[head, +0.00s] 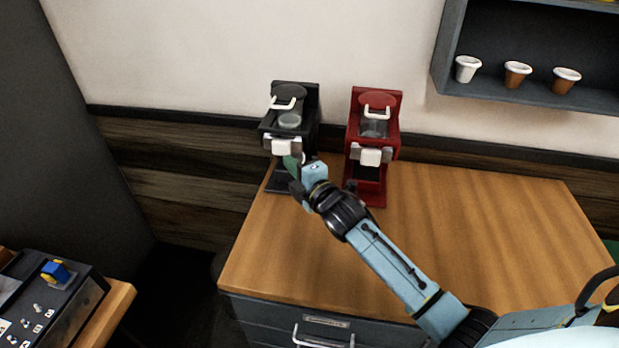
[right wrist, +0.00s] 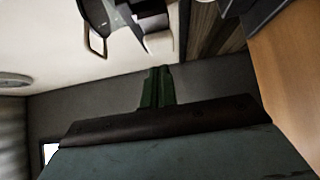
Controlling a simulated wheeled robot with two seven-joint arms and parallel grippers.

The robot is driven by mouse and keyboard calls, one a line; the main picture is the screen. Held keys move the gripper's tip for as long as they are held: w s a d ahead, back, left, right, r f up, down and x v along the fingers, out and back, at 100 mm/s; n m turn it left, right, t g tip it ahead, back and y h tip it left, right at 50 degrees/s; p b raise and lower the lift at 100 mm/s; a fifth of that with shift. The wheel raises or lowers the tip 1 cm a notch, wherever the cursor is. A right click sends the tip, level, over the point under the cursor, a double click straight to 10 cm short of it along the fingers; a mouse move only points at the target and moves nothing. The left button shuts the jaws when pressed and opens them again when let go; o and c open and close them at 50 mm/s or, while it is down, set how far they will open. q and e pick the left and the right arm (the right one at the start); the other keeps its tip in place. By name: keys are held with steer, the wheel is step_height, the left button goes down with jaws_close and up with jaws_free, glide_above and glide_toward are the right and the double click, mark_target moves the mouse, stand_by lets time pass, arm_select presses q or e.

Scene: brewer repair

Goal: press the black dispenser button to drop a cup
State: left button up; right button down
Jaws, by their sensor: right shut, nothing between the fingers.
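The black dispenser (head: 270,126) stands at the back left of the wooden counter, with a white handle on its lid and a clear container. A white block (head: 283,147) on its front is the part that looks like a button. My right gripper (head: 290,164) is shut and empty, its green fingers just below and in front of this block. Contact cannot be told. In the right wrist view the closed fingers (right wrist: 157,88) point towards the dispenser (right wrist: 125,13) and its white block (right wrist: 158,43), with a gap visible in the picture. No dropped cup shows. My left gripper is out of view.
A red dispenser (head: 392,148) stands close to the right of the black one. The counter (head: 480,230) is clear on its right side. A wall shelf (head: 490,93) at the upper right holds several small cups. A dark box (head: 75,278) sits at the lower left.

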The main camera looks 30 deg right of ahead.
steer(key=s, duration=0.6)
steer(key=shift+s+d, duration=0.15)
steer(key=shift+d, duration=0.25)
steer(key=shift+f, duration=0.1)
stand_by(0.4)
